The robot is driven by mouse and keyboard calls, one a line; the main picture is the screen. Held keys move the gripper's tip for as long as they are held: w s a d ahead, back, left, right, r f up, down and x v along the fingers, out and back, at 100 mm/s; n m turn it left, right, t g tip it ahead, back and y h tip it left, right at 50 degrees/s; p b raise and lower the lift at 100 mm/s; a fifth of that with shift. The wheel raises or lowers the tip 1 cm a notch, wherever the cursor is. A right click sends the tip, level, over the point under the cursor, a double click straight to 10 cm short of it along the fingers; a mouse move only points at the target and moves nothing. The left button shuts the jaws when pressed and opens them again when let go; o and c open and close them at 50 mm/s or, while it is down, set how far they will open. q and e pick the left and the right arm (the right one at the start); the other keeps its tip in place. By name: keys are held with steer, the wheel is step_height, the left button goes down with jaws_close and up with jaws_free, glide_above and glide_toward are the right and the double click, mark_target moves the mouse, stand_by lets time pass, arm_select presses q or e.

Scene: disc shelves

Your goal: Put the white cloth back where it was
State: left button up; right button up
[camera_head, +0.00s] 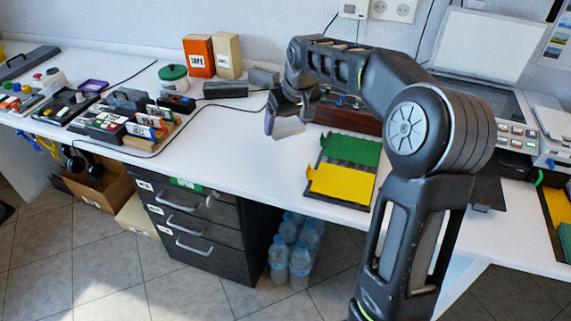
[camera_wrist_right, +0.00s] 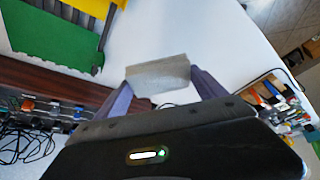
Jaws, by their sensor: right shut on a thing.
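The white cloth (camera_wrist_right: 158,76) shows as a small pale flat piece between the two fingertips of my right gripper (camera_head: 284,112) in the right wrist view. In the head view the cloth (camera_head: 288,128) hangs just below the fingers, over the white desk (camera_head: 235,140). My right gripper is shut on it. Part of the cloth is hidden by the fingers in the head view. Whether it touches the desk I cannot tell. My left gripper is not in view.
A dark tray with green (camera_head: 352,149) and yellow (camera_head: 341,184) pieces lies right of the gripper. A brown wooden box (camera_head: 345,119) stands behind. Dark boxes (camera_head: 226,89), a green-lidded tin (camera_head: 173,76) and card holders (camera_head: 150,125) are to the left. The desk's front middle is clear.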

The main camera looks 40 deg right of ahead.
glide_above(284, 159)
steer(key=s, duration=0.1)
steer(key=shift+s+f+b, duration=0.15)
steer(key=shift+f+b, duration=0.2)
steer(key=shift+f, duration=2.15)
steer(key=shift+f, duration=2.5)
steer(key=shift+b, duration=0.3)
steer(key=shift+f, duration=0.2)
steer(key=o, duration=1.4)
